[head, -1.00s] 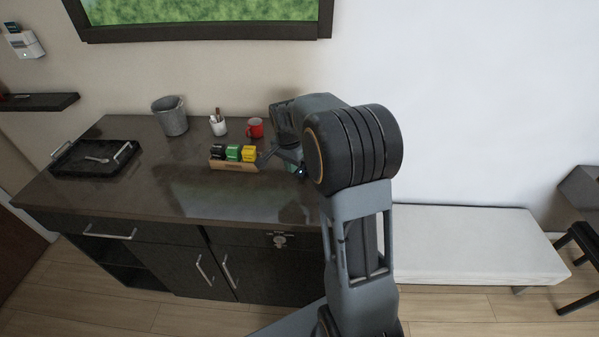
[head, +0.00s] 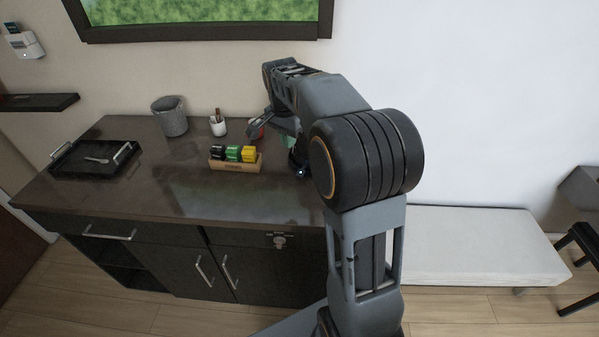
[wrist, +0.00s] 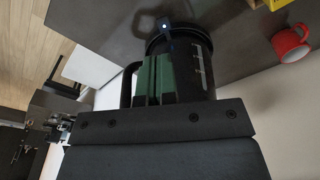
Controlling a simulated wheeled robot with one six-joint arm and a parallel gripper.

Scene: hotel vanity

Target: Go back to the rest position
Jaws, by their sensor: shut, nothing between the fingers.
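My arm bends up and over from the right. A dark kettle (wrist: 197,75) with a small blue light lies beyond the fingers in the wrist view. In the head view it stands behind my arm, mostly hidden.
A wooden holder (head: 236,166) with black, green and yellow packets stands left of my arm. A white cup (head: 218,127), grey bucket (head: 171,118) and black tray (head: 75,165) are farther left. A pale bench (head: 475,245) is right. The counter's front middle is clear.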

